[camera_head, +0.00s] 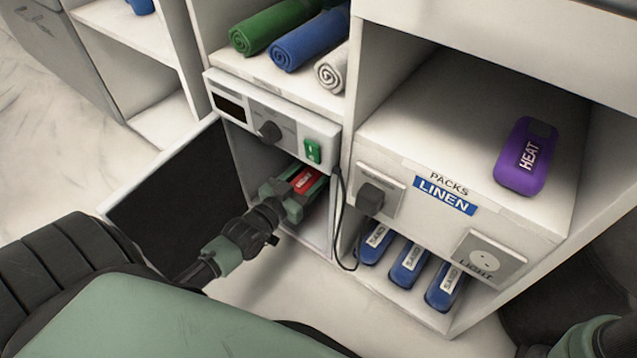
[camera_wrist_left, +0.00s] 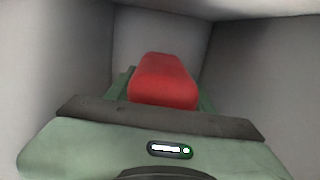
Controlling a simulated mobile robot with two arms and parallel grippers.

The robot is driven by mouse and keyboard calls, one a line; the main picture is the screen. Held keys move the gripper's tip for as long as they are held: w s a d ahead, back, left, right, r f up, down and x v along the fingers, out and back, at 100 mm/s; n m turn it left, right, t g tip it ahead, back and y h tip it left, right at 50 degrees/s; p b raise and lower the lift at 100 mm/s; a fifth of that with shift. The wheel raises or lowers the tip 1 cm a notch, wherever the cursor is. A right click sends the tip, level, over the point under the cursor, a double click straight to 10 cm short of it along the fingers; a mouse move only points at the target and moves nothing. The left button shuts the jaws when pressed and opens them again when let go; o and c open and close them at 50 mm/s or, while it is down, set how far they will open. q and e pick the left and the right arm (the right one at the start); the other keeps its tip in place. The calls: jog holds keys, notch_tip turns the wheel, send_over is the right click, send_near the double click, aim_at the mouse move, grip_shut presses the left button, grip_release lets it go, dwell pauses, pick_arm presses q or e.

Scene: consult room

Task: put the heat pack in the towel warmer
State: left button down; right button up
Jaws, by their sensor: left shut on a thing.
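The towel warmer (camera_head: 291,140) is a white box in the shelf unit, with its door (camera_head: 170,190) swung wide open to the left. My left gripper (camera_head: 292,192) is inside its opening, shut on a red pack (camera_head: 308,180) with a white-lettered label too small to read surely. In the left wrist view the red pack (camera_wrist_left: 164,80) sits between the fingers, with the pale inner walls around it. Whether it touches the warmer's floor cannot be told. My right gripper is out of view.
Rolled green, blue and white towels (camera_head: 308,43) lie above the warmer. Blue sand packs (camera_head: 409,266) stand in the lower right compartment. A light switch plate (camera_head: 487,258) is farther right.

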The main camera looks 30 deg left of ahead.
pick_arm(q)
notch_tip(320, 180, down, 7)
jog(key=b, duration=0.5)
jog(key=shift+f, duration=0.15)
jog(key=shift+r, duration=0.2)
jog(key=shift+f, duration=0.2)
jog(key=c, duration=0.6)
grip_release()
jog(key=shift+r, duration=0.1)
